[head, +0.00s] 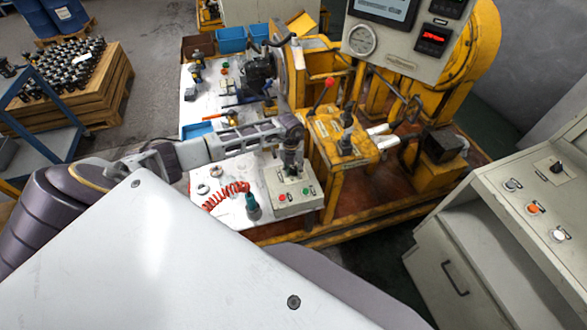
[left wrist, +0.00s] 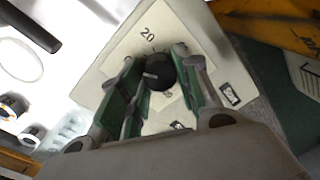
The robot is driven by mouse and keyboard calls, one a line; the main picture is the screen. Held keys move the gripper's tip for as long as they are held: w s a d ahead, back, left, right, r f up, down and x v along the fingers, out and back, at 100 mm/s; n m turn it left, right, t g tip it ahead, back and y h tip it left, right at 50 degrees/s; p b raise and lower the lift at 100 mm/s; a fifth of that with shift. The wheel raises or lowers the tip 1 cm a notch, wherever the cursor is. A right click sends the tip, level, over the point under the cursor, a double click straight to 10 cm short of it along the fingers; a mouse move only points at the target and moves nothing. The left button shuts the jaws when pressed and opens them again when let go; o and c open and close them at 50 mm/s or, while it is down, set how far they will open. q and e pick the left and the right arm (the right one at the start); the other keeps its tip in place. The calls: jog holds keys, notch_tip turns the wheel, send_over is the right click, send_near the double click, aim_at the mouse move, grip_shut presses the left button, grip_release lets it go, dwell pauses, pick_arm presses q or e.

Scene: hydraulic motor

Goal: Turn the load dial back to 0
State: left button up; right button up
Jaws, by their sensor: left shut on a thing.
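The load dial (left wrist: 161,70) is a round black knob with a light pointer mark, on a pale scale plate where the number 20 is readable. In the left wrist view the pointer mark is toward the left side of the knob. My left gripper (left wrist: 160,80) is shut on the dial, with one green-padded finger on each side. In the head view my left gripper (head: 292,165) reaches down onto the grey control box (head: 285,208), which has a red and a green button; the dial is hidden there. My right gripper is not in view.
A red coiled hose (head: 226,194) and a teal-and-dark tool (head: 252,207) stand left of the box on the white table (head: 228,218). A yellow machine stand (head: 345,150) with a red-knobbed lever (head: 322,95) is close on the right. A cabinet (head: 475,245) stands far right.

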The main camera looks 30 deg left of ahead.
aim_at(292, 169)
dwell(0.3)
pick_arm(q)
jog(key=o, duration=1)
jog(key=shift+r, duration=0.2)
notch_tip(292, 169, up, 12)
jog(key=shift+a+f, duration=0.15)
jog(key=shift+a, duration=0.15)
jog(key=shift+s, duration=0.1)
dwell(0.4)
